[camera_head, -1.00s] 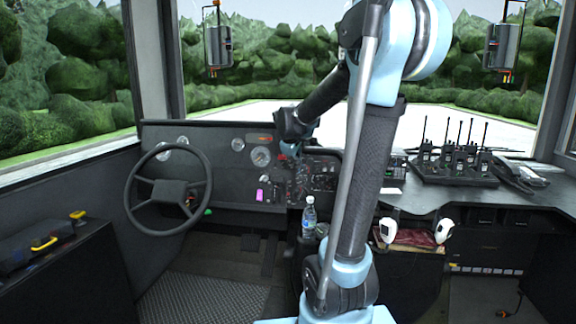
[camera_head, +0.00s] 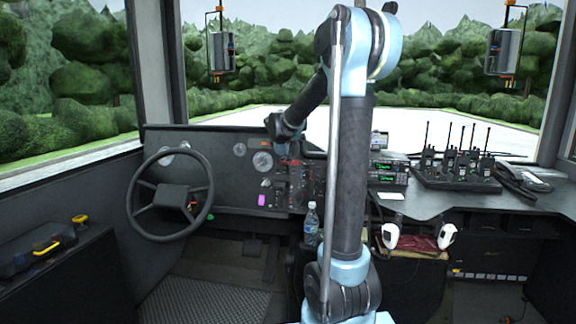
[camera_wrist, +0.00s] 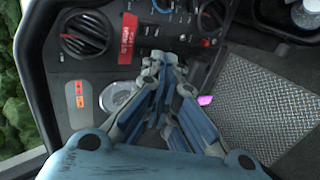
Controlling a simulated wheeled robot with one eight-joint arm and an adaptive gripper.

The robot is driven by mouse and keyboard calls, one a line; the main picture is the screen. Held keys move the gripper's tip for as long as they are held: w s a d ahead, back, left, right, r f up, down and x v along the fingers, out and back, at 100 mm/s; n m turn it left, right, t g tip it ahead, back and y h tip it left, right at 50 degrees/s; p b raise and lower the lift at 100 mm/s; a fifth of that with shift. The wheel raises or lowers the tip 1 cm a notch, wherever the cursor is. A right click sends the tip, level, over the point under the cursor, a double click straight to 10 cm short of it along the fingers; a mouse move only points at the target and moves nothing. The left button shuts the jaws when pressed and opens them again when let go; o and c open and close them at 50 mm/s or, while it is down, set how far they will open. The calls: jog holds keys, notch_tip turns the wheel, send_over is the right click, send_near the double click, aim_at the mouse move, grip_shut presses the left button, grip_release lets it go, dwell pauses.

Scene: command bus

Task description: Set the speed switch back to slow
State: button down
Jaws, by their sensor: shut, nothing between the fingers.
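My gripper (camera_wrist: 162,66) is shut and empty in the wrist view, its fingertips over the black dashboard panel (camera_wrist: 185,35) among small switches and knobs. A red label (camera_wrist: 128,38) lies just left of the fingertips. I cannot single out the speed switch or read its setting; the fingers may cover part of the panel. In the head view my arm reaches to the dashboard (camera_head: 225,178) right of the steering wheel (camera_head: 170,203), and the gripper's tips are too small to tell apart from the panel.
A round gauge (camera_wrist: 115,97) and orange-red indicators (camera_wrist: 78,95) lie left of the fingers, a pink tag (camera_wrist: 205,100) right. A bottle (camera_head: 311,222) stands below the dashboard. Radios (camera_head: 455,160) and a telephone (camera_head: 522,178) occupy the right counter. Windshield glass stands behind.

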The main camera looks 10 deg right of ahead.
send_near(292, 171)
notch_tip(292, 171, down, 3)
jog(key=w, duration=0.3)
jog(key=shift+w+d+f, duration=0.1)
jog(key=shift+d+f, duration=0.25)
jog(key=shift+d, duration=0.05)
jog(key=shift+w+d+f, duration=0.15)
jog(key=shift+w, duration=0.5)
